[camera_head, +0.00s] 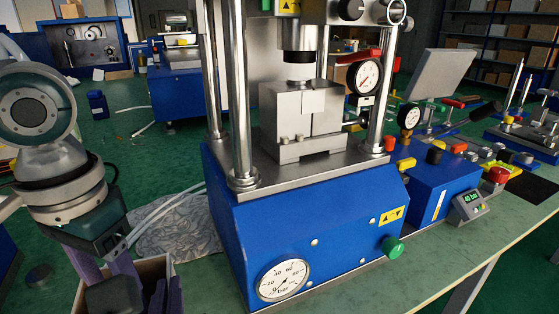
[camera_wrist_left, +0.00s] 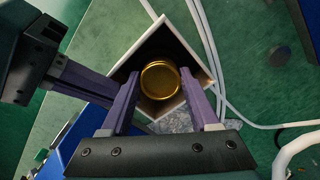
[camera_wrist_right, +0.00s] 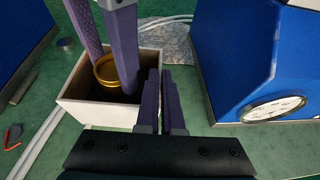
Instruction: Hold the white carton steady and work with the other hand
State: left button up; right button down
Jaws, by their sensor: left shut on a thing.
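A white open-topped carton (camera_wrist_right: 95,112) stands on the green bench left of the blue press; its rim shows in the head view (camera_head: 171,268). A round gold can (camera_wrist_left: 160,82) is inside it; it also shows in the right wrist view (camera_wrist_right: 106,72). My left gripper (camera_wrist_left: 161,73) reaches down into the carton, its purple fingers on either side of the can, shut on it. My right gripper (camera_wrist_right: 159,74) is at the near right side of the carton, its fingers nearly together at the wall and apparently shut on it. The can is hidden in the head view.
The blue press (camera_head: 310,240) with a dial gauge (camera_head: 283,280) stands close to the right of the carton. White cables (camera_wrist_left: 210,50) and a grey patterned cloth (camera_head: 185,225) lie behind the carton. Red-handled pliers (camera_wrist_right: 13,136) lie to its left.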

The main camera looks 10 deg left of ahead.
pick_arm(q)
jog(key=shift+r, duration=1.55)
pick_arm(e)
jog(key=shift+f, duration=0.25)
pick_arm(q)
jog(key=shift+r, duration=0.1)
pick_arm(e)
jog(key=shift+d, duration=0.1)
pick_arm(q)
notch_tip(320, 180, up, 7)
pick_arm(e)
jog(key=c, duration=1.3)
grip_release()
jog(key=shift+r, duration=0.1)
jog(key=shift+r, duration=0.1)
jog(key=shift+r, duration=0.7)
